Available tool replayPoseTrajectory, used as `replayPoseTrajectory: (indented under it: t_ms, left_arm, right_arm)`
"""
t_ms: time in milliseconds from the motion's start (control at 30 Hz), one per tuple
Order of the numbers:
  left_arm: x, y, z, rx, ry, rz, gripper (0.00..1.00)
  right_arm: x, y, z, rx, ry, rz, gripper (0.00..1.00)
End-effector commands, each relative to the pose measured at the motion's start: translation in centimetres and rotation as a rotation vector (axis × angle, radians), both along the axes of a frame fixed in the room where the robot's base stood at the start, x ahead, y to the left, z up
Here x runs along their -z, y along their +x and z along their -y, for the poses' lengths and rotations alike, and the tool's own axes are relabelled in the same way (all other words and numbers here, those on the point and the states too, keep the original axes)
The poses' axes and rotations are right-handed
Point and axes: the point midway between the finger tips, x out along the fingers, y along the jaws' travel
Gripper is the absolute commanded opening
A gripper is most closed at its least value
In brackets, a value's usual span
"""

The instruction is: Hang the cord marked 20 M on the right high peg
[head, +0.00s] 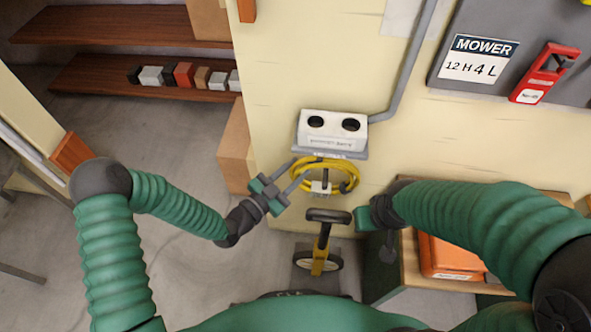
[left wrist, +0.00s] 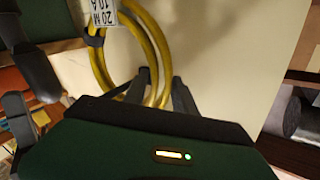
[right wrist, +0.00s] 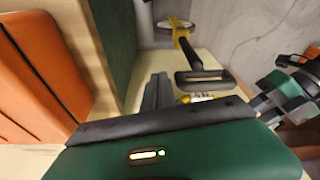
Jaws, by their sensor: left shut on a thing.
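The yellow cord (head: 352,170) is a coil in front of the cream wall, just below a white socket box. In the left wrist view the coil (left wrist: 156,40) carries a white tag (left wrist: 103,14) reading 20 M, shown upside down, and a dark tie. My left gripper (head: 297,175) is shut on the coil's side; its fingers (left wrist: 162,88) stand either side of the yellow strands. My right gripper (head: 357,219) is empty, lower and to the right of the coil; its fingers (right wrist: 158,92) are together. I cannot make out the right high peg.
The white socket box (head: 333,130) is on the wall above the coil, with a grey conduit (head: 408,62) beside it. A black and yellow wheeled tool (head: 320,262) stands below. An orange case (head: 445,258) is at right. A grey board (head: 520,50) with a MOWER sign hangs upper right.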

Motion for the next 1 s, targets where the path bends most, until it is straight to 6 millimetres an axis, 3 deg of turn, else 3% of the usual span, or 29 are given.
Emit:
replayPoseTrajectory:
  t_ms: [1000]
  left_arm:
    - [-0.1, -6.4, -1.2, 0.001, -0.004, 0.001, 0.0]
  right_arm:
    - [-0.8, 0.0, 0.0, 0.0, 0.0, 0.0, 0.0]
